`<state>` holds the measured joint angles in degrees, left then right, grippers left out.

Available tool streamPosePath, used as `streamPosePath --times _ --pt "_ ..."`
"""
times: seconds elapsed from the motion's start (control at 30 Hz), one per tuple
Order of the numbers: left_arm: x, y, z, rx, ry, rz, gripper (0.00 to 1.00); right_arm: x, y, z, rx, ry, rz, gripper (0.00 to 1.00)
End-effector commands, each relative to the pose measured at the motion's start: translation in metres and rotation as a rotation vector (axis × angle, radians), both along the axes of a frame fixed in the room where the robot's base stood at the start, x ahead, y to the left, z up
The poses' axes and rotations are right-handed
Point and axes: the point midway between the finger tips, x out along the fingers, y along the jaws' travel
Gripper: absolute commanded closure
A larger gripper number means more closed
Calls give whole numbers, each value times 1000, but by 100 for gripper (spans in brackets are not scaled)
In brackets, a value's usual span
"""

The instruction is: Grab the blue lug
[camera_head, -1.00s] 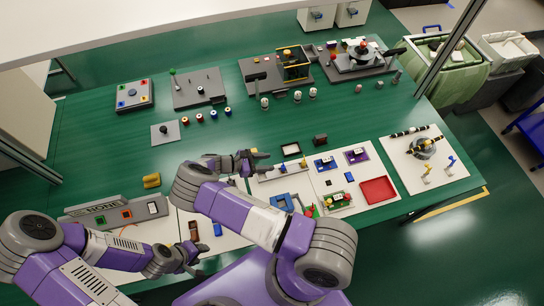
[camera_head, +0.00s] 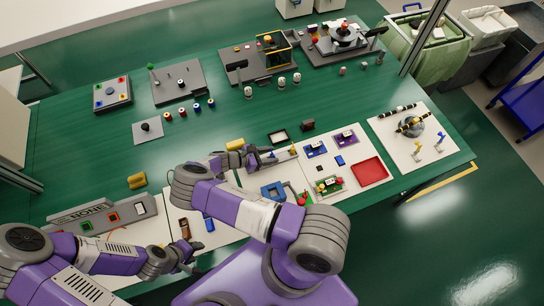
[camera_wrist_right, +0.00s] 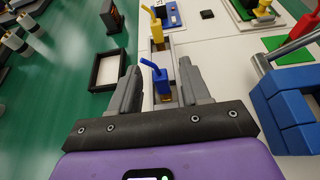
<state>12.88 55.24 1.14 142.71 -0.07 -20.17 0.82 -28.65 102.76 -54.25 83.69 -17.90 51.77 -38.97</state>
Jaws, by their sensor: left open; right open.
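The blue lug (camera_wrist_right: 160,77) stands upright with a bent, tilted top on a grey rail (camera_wrist_right: 163,46) in the right wrist view. It is small at the right fingertips in the head view (camera_head: 271,155). My right gripper (camera_wrist_right: 158,88) is open, with one finger on each side of the lug and visible gaps; it also shows in the head view (camera_head: 260,158). A yellow lug (camera_wrist_right: 157,35) stands farther along the same rail. My left gripper (camera_head: 190,257) is open and empty near the front edge of the table at the left.
A blue U-shaped block (camera_wrist_right: 288,108) stands right of my right gripper. A black-framed tray (camera_wrist_right: 108,70) and a dark box (camera_wrist_right: 111,17) lie to its left. A red tray (camera_head: 370,171) is farther right on the white boards. Bare green table (camera_head: 210,135) lies behind the right gripper.

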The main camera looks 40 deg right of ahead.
Motion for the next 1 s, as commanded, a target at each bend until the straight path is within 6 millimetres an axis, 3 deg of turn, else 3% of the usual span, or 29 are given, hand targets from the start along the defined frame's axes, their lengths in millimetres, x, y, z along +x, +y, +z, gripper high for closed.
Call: streamPosePath --times 0.3,0.63,1.0 --pt "0 0 1 0 0 0 54 -2 -6 -3 1 0 0 53" --pt "0 0 1 0 0 0 54 -2 -6 -3 1 0 0 100" --pt "0 0 1 0 0 0 54 -1 -6 2 1 -1 0 100"
